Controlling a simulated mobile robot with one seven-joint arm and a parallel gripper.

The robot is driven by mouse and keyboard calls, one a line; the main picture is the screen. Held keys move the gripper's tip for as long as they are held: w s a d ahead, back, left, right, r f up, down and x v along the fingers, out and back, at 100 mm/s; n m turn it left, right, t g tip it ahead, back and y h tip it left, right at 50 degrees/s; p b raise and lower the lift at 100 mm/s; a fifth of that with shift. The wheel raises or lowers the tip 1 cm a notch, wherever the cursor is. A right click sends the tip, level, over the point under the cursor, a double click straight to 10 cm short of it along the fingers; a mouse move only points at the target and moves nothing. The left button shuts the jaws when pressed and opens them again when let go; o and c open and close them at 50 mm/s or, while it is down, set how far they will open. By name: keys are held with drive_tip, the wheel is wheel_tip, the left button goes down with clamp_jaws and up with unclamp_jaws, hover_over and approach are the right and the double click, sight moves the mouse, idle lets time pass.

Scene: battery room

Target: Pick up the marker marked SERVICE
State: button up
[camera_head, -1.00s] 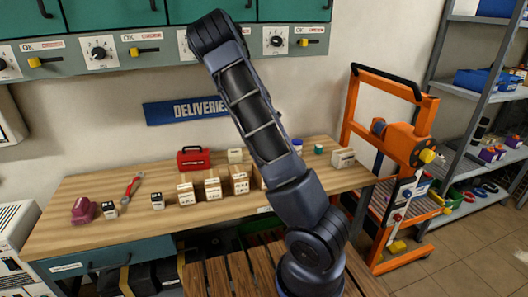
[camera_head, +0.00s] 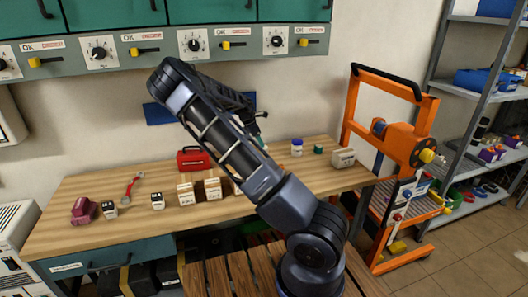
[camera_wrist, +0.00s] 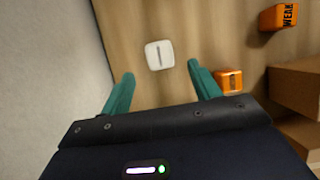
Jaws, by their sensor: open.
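No marker with a readable SERVICE label shows in any view. In the wrist view my gripper (camera_wrist: 161,72) is open, its two teal fingers spread apart with nothing held. A small white square piece (camera_wrist: 160,55) with a dark line lies on the wood just beyond and between the fingertips. An orange block (camera_wrist: 229,80) with a pale, unreadable label sits right beside the right finger. Another orange block (camera_wrist: 281,17) reads WEAK at the upper right. In the head view my gripper is mostly hidden behind my arm, above the back of the bench.
The wooden bench (camera_head: 120,213) holds a red toolbox (camera_head: 193,158), red-handled pliers (camera_head: 132,187), several small labelled boxes (camera_head: 186,195), a green jar (camera_head: 319,149) and a grey box (camera_head: 343,157). In the wrist view, brown boxes (camera_wrist: 294,88) stand right; a pale wall (camera_wrist: 50,60) is left.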

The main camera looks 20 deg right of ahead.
drive_tip(key=shift+d+x, duration=0.2)
drive_tip(key=shift+x, duration=0.7)
drive_tip(key=shift+d+x, duration=0.15)
drive_tip(key=shift+x, duration=1.8)
drive_tip(key=shift+d, duration=0.1)
drive_tip(key=c, duration=1.1)
